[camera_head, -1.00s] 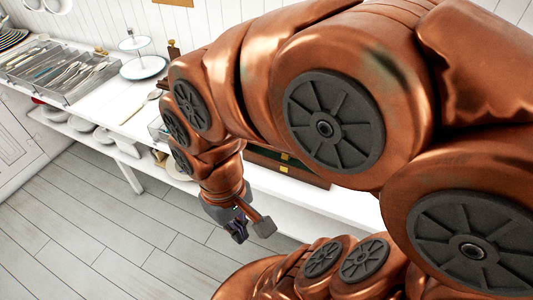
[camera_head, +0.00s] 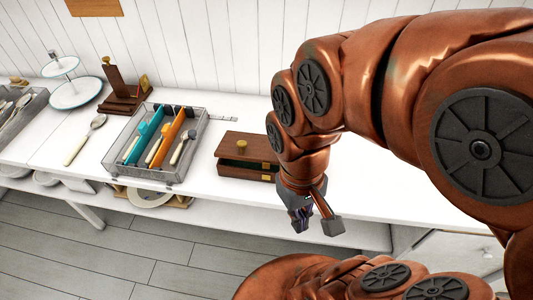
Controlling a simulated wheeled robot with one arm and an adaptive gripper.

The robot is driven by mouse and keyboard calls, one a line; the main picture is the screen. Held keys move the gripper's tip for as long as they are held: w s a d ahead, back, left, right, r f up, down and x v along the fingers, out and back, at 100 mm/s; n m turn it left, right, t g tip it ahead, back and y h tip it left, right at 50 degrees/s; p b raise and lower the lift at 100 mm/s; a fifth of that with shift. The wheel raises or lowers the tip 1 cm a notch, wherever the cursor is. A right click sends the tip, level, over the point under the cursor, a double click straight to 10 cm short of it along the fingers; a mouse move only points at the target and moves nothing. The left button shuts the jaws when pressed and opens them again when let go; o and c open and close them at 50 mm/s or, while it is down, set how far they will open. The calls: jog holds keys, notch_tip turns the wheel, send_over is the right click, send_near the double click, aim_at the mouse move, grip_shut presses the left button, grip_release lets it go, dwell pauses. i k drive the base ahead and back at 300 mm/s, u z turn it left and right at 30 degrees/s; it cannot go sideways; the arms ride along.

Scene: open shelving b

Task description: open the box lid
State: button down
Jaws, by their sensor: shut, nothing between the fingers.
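The box (camera_head: 233,170) is dark brown wood and stands on the white counter, left of my gripper. Its lid (camera_head: 262,148) has a round brass knob on top. The lid lies over the box, with a dark green strip showing between lid and body along the front. A small brass piece shows at the front right. My gripper (camera_head: 312,222) points down in front of the counter, to the right of the box and lower in the picture. It is shut and empty, and apart from the box. My arm covers the counter behind the box's right side.
A grey cutlery tray (camera_head: 120,145) with coloured dividers stands left of the box. A spoon (camera_head: 84,140), a wooden holder (camera_head: 121,95) and a tiered stand (camera_head: 75,93) are farther left. The counter (camera_head: 370,195) right of the box looks clear where visible. A lower shelf holds plates.

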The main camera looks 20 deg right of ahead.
aim_at(255, 148)
jog(key=z, duration=0.05)
jog(key=k, duration=0.95)
jog(key=u, duration=1.85)
